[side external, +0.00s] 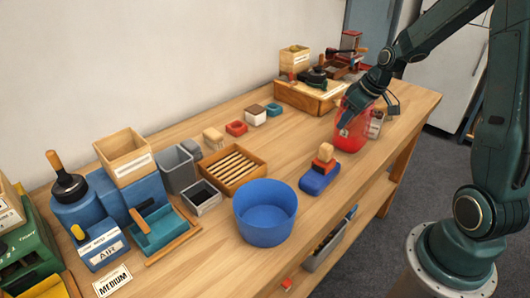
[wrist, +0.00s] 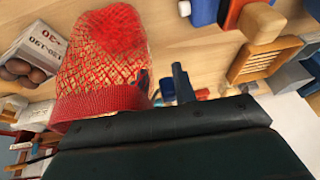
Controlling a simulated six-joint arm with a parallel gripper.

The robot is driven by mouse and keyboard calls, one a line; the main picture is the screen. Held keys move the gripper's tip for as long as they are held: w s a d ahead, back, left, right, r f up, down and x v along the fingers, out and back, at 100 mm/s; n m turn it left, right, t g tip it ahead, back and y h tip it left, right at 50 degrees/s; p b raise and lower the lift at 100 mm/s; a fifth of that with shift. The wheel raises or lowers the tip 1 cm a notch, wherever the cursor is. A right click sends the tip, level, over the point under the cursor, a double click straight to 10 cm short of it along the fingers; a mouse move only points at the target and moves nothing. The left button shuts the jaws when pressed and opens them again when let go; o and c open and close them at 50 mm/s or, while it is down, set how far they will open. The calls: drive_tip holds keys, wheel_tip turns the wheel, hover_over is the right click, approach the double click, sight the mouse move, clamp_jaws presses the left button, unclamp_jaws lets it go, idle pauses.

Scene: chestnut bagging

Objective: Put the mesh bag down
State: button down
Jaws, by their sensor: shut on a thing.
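The red mesh bag (side external: 350,128) is at the right part of the wooden workbench, at or just above its surface; I cannot tell whether it touches. It also shows in the wrist view (wrist: 105,60), large and close, with its thick red rim nearest my gripper. My gripper (side external: 347,128) is shut on the bag near its side and hides part of it. In the wrist view one dark finger stands beside the bag. What the bag holds is hard to make out through the mesh.
A labelled box of chestnuts (wrist: 32,55) stands close to the bag. A blue basin (side external: 264,222), a blue brush-like block (side external: 320,178) and a slatted wooden tray (side external: 232,167) lie to the left. A wooden crate (side external: 310,98) stands behind.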

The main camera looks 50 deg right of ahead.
drive_tip(key=shift+f, duration=0.5)
drive_tip(key=c, duration=1.1)
unclamp_jaws()
drive_tip(key=v, duration=1.2)
drive_tip(key=shift+a+r, duration=0.1)
drive_tip(key=shift+r, duration=0.1)
